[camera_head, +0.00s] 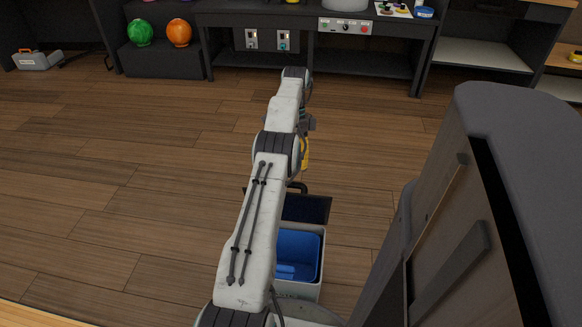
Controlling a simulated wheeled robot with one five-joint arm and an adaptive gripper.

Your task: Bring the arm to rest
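My arm stretches forward over the floor, from the bottom of the picture to a far joint near the dark bench. Beyond that joint it seems to fold downward, mostly behind its own nearer links. My gripper (307,124) is largely hidden there, and its fingers cannot be made out. A small yellow part (305,153) shows just right of the arm; I cannot tell whether it belongs to the gripper or is something apart.
An open bin with a blue inside (299,251) stands just right of the arm. A dark bench (364,67) spans the back. A green ball (139,33) and an orange ball (179,33) sit at back left. Wooden floor on the left is clear.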

